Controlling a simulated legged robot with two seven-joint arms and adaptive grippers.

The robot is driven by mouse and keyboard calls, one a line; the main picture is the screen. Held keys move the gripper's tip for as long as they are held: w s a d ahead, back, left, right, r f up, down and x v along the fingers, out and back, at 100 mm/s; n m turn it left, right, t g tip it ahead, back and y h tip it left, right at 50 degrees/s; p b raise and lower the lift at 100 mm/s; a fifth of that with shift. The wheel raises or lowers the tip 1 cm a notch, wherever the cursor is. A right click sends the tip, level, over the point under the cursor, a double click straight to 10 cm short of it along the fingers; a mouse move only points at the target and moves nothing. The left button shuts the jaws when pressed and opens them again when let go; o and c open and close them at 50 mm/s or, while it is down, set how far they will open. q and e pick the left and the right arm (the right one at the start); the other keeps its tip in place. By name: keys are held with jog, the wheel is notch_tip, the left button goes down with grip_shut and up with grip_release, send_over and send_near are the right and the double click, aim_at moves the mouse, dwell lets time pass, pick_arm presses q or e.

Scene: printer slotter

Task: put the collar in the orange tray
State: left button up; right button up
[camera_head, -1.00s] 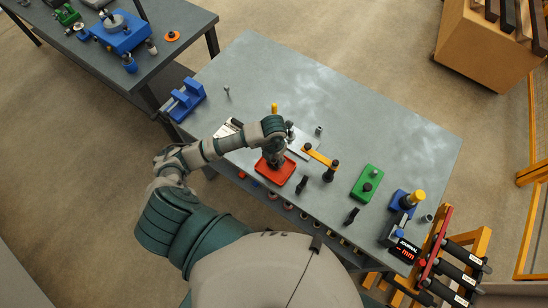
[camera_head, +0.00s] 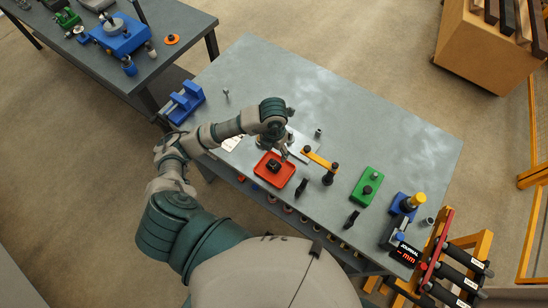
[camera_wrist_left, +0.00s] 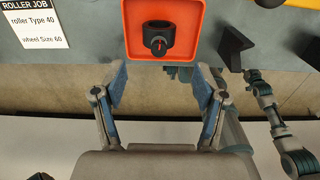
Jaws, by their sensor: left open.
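The collar (camera_wrist_left: 158,37) is a dark ring with a small knob on its near side. It lies in the orange tray (camera_wrist_left: 195,40), flat as far as I can tell. In the head view the collar (camera_head: 274,167) is a small dark shape in the tray (camera_head: 260,175), which sits near the table's front edge. My left gripper (camera_head: 282,151) is just behind the tray. In the left wrist view its fingers (camera_wrist_left: 159,78) are spread and empty, apart from the collar. An arm of mine shows at the right there; its gripper (camera_wrist_left: 254,75) is too small to judge.
A roller job card (camera_wrist_left: 33,25) lies left of the tray. A yellow-armed stand (camera_head: 320,160), a green block (camera_head: 367,184) and a blue gauge stand (camera_head: 403,205) are to the right. A blue vise-like part (camera_head: 184,102) is at the left.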

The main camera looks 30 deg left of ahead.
pick_arm(q)
jog(key=r, duration=0.3)
jog(key=shift+d+r, duration=0.2)
jog(key=shift+d, duration=0.05)
pick_arm(e)
jog(key=shift+a+r, duration=0.1)
jog(key=shift+a, duration=0.05)
pick_arm(q)
jog(key=shift+a, duration=0.15)
